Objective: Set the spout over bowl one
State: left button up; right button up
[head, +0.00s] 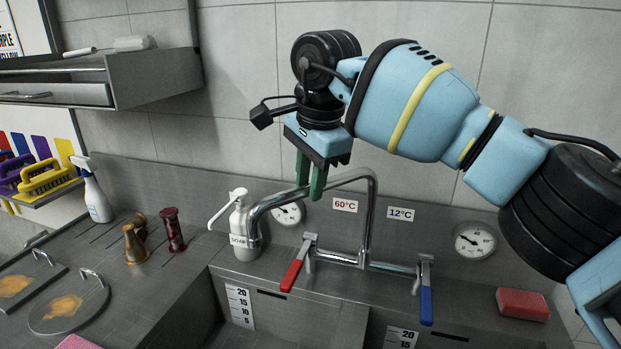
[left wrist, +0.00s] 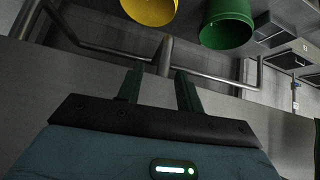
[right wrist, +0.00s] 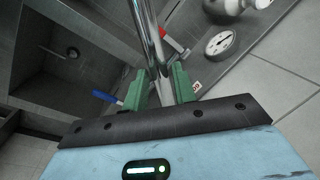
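A chrome spout (head: 373,212) rises from the mixer, bends left, and its down-turned outlet (head: 252,226) hangs in front of the soap bottle, toward the left sink bowl (head: 285,318). The right sink bowl (head: 440,342) is partly cut off; I cannot tell which is bowl one. My right gripper (head: 311,187) points down at the spout's upper run. In the right wrist view its green fingers are apart (right wrist: 159,85), with the chrome pipe (right wrist: 153,40) between them; contact is unclear.
The mixer has a red lever (head: 292,275) and a blue lever (head: 426,303). A soap bottle (head: 241,225) stands behind the outlet. Gauges (head: 475,241), a red sponge (head: 522,304) and a shelf (head: 150,80) are nearby. Yellow (left wrist: 150,10) and green (left wrist: 227,25) containers show in the left wrist view.

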jog(key=shift+o, duration=1.2)
jog(key=shift+r, duration=0.1)
notch_tip(320, 180, up, 7)
jog(key=s, duration=0.1)
jog(key=shift+d+r, duration=0.2)
jog(key=shift+d, duration=0.25)
jog(key=shift+s, duration=0.15)
